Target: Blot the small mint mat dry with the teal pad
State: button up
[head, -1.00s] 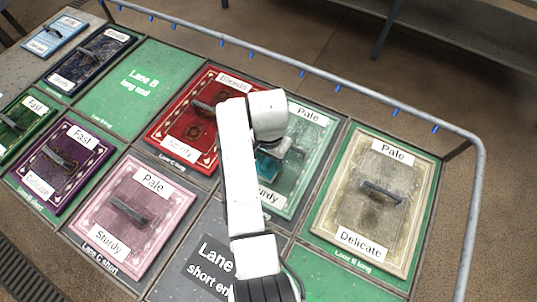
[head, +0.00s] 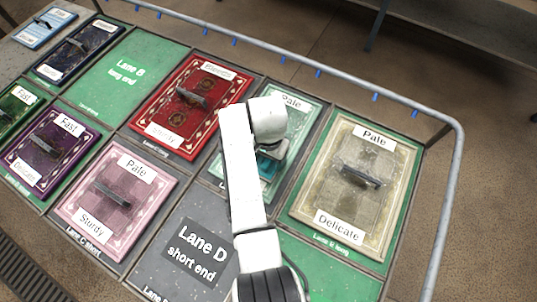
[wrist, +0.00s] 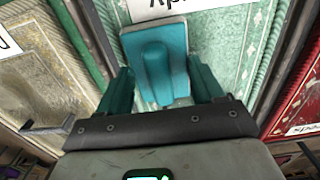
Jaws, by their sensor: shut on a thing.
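The small mint mat (head: 300,122) lies behind and to the right of my arm, with a pale label near its top edge. My arm hides much of its left and lower part. My gripper (wrist: 160,72) is shut on the teal pad (wrist: 172,88), gripping its raised handle between two teal fingers. In the wrist view the pad is in front of the pale mint mat surface (wrist: 224,48). In the head view the teal pad (head: 267,168) shows just below my wrist, over the mat. I cannot tell whether the pad touches the mat.
A cream mat (head: 325,192) with a dark handled tool lies right of the mint mat. A red mat (head: 165,100) lies left, a pink mat (head: 140,215) lower left. Each bears a handled tool. A grey rail (head: 330,70) runs along the back and right edges. Lane D short end (head: 190,262) is bare.

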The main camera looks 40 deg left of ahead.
jog(key=shift+f+b, duration=0.35)
jog(key=shift+f, duration=0.35)
dwell(2.2)
notch_tip(320, 180, up, 5)
jog(key=p, duration=0.3)
jog(key=shift+f, duration=0.15)
dwell(0.3)
